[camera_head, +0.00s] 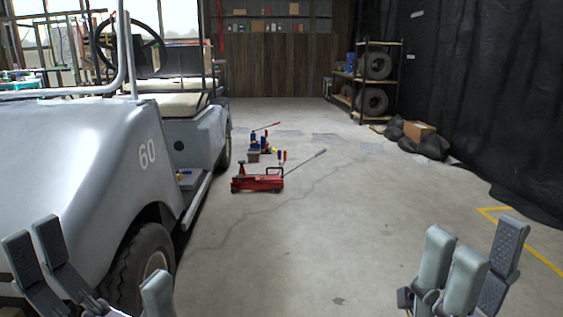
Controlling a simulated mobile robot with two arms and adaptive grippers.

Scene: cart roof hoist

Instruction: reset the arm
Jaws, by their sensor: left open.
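My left gripper (98,268) is at the lower left, in front of the cart's front wheel in the picture. Its dark-padded fingers stand apart from a pale finger, and it is open and empty. My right gripper (472,250) is at the lower right over bare floor. Its pale fingers and dark-padded fingers are apart with nothing held between them. Most of both arms is out of the picture.
A grey cart (85,150) marked 60 fills the left side. A red floor jack (258,184) stands on the concrete floor beside it, with small coloured items behind. A tyre rack (378,42) and dark bags (431,146) stand back right. The centre-right floor is clear.

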